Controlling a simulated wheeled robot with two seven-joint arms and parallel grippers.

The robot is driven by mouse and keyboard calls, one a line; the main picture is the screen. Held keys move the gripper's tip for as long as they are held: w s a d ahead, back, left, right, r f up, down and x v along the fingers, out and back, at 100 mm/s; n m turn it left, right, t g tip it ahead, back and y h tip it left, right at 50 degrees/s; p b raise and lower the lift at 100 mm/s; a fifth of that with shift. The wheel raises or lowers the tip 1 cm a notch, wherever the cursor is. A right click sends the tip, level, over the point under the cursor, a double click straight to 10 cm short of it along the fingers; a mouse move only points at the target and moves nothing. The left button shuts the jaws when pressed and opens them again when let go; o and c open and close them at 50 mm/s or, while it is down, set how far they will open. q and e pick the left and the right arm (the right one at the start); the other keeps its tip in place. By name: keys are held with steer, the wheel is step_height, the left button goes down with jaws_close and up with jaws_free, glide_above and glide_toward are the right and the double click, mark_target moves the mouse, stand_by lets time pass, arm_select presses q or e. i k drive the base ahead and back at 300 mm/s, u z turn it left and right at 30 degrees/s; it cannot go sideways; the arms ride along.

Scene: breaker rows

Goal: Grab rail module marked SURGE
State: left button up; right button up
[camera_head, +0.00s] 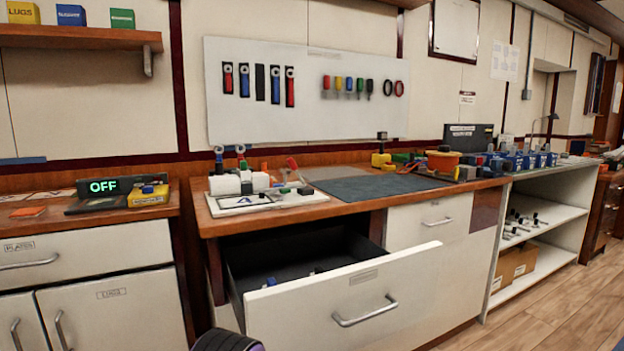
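No module with a readable SURGE mark shows. White modules (238,183) with small coloured parts stand on a white board (262,203) at the left end of the wooden bench (340,208); any print on them is too small to read. The drawer (345,305) under the bench is pulled open. A few small blue and white items (270,282) show inside it, mostly hidden behind the drawer front. Neither gripper is in view. A dark rounded part with a purple edge shows at the bottom edge; I cannot tell what it is.
A dark mat (380,186) covers the bench middle, largely clear. An orange spool (443,163) and blue boxes (513,162) stand farther right. An open shelf unit (545,222) stands at right. A box display reading OFF (104,187) sits on the left cabinet. The open drawer juts forward.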

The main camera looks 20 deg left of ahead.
mark_target(244, 174)
steer(key=z, duration=2.85)
steer(key=k, duration=2.5)
steer(key=u, duration=2.1)
